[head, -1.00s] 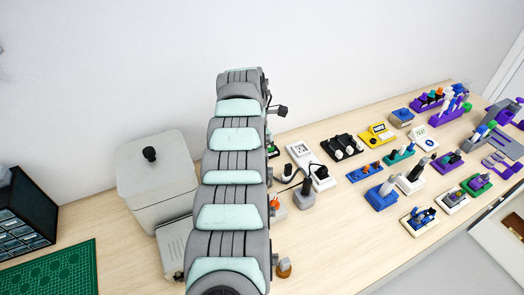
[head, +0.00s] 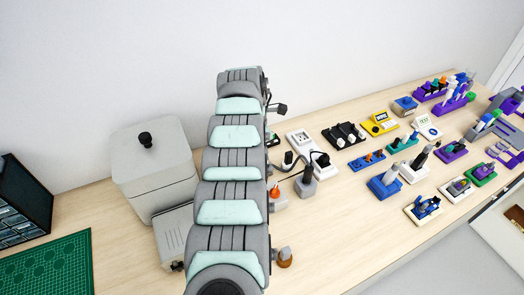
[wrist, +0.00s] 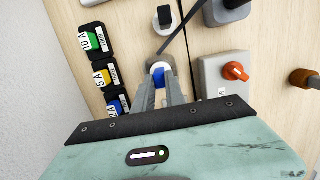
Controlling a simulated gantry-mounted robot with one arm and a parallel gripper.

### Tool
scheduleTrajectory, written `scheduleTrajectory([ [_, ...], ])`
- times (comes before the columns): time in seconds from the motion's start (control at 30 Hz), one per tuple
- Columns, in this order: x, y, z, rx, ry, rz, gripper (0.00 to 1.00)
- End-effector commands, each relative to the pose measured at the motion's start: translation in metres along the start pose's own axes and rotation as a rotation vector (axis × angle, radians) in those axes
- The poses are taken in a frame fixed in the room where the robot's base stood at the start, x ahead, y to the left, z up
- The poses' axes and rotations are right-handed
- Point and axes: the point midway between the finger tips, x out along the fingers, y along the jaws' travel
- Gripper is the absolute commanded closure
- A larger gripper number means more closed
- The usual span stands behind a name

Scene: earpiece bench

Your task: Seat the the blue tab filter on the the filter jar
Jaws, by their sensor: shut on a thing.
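My gripper (wrist: 162,90) points down at the bench in the wrist view, its two grey fingers close together. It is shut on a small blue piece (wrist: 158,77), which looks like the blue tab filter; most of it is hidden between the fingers. A pale, round-topped piece (wrist: 156,66) shows just beyond the fingertips. It may be the filter jar, and I cannot tell whether the blue piece touches it. In the head view my arm hides the gripper and the blue piece.
Black holders with green (wrist: 90,41), yellow (wrist: 102,77) and blue (wrist: 115,106) labelled pieces stand left of the fingers. A grey box with an orange knob (wrist: 235,71) stands close on the right. A dark cable crosses beyond the fingertips. A lidded grey bin (head: 153,170) stands left of my arm.

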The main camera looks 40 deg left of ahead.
Motion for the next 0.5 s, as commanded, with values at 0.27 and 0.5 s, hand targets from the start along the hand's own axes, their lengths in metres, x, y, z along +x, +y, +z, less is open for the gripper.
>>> scheduleTrajectory([
  [0.27,0.0004,0.0001,-0.0001,0.0,0.0,0.0,1.0],
  [0.5,0.0031,0.0001,-0.0004,0.0,0.0,0.0,1.0],
])
